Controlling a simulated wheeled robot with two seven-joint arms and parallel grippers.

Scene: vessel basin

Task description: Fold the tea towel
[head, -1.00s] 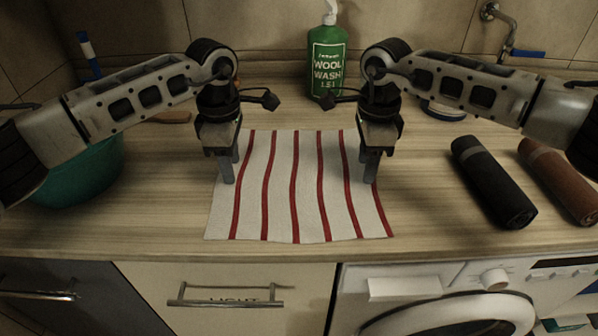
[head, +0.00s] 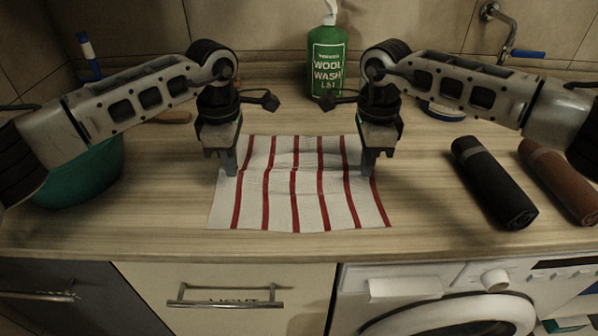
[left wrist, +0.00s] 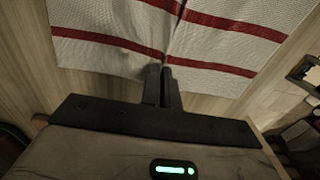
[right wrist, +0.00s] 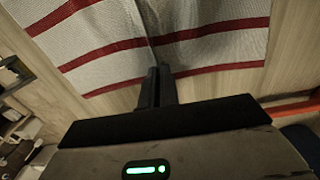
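The tea towel (head: 295,212), white with red stripes, lies on the counter between my two grippers. A crease runs across its middle, and its far part is rumpled. My left gripper (head: 229,170) is shut on the towel's left edge; in the left wrist view a fold in the cloth (left wrist: 215,35) runs to the closed fingers (left wrist: 162,85). My right gripper (head: 369,172) is shut on the right edge; in the right wrist view the cloth (right wrist: 205,35) creases toward its fingers (right wrist: 156,85). The cloth between the fingertips is mostly hidden.
A green wool wash bottle (head: 327,62) stands behind the towel. A teal basin (head: 85,172) is at the left, partly behind my left arm. A black roll (head: 492,182) and a brown roll (head: 560,180) lie at the right. The counter in front of the towel is clear.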

